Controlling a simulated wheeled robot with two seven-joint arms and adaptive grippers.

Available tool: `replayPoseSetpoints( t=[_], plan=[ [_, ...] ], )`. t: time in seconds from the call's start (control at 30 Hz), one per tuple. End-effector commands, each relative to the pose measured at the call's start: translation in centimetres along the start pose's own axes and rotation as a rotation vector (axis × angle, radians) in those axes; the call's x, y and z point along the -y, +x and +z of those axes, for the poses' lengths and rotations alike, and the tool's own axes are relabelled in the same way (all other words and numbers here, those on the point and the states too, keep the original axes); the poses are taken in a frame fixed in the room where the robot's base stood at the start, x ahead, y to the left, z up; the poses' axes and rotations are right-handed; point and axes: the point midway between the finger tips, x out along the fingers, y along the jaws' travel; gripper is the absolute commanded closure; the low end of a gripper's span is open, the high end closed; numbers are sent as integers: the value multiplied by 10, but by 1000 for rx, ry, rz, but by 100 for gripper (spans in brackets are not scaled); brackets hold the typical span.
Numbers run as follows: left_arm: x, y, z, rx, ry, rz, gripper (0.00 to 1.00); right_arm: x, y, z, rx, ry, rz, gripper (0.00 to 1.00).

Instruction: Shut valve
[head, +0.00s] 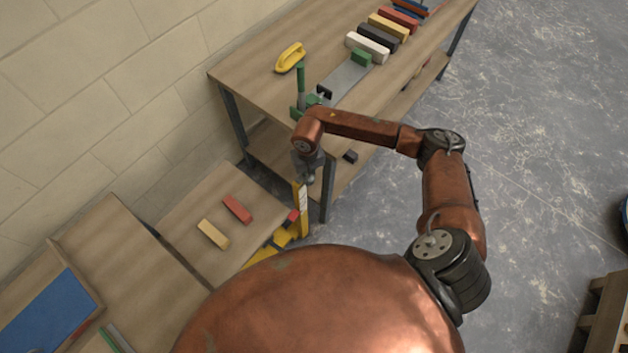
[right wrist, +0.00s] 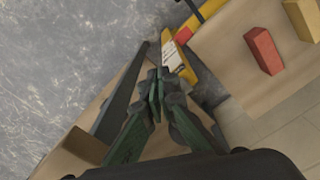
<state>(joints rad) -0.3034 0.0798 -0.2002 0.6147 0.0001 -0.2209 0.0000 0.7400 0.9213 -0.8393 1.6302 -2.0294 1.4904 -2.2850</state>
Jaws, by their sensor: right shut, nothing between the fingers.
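No part in view is plainly a valve. A yellow frame (head: 286,236) with a white label stands between the low wooden platform and the bench, with a small red part (head: 292,216) on it. In the right wrist view the yellow frame (right wrist: 172,62) lies just beyond my fingertips, with a red end (right wrist: 183,36). My right gripper (head: 309,177) points down beside the bench's front leg, above the yellow frame's upright. It is shut and empty; its green fingers meet in the right wrist view (right wrist: 157,92). I cannot tell whether it touches the frame. My left gripper is not in view.
The bench (head: 250,75) holds a yellow float (head: 290,57), a green upright tool (head: 300,80) and several coloured blocks. A red block (head: 237,209) and a yellow block (head: 212,234) lie on the platform. A bench leg (head: 327,192) stands close to my gripper.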

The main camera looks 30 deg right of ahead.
Motion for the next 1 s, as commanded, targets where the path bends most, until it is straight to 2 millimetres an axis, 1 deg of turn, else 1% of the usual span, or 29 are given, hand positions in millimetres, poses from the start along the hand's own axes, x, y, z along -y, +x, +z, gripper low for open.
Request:
replayPoseSetpoints(
  t=[0.13, 0.2, 0.27, 0.37, 1.0],
  plan=[
    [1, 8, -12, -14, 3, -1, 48, 3, 0, -7, 0, 0, 1, 100],
    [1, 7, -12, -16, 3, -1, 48, 4, 0, -8, 2, -1, 2, 100],
    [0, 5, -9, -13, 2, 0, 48, 4, -3, -8, 1, -2, 2, 100],
    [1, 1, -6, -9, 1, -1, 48, 4, -11, -7, 0, -3, 2, 100],
    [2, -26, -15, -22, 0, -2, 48, -3, -72, 5, 1, -4, 2, 100]
  ],
)
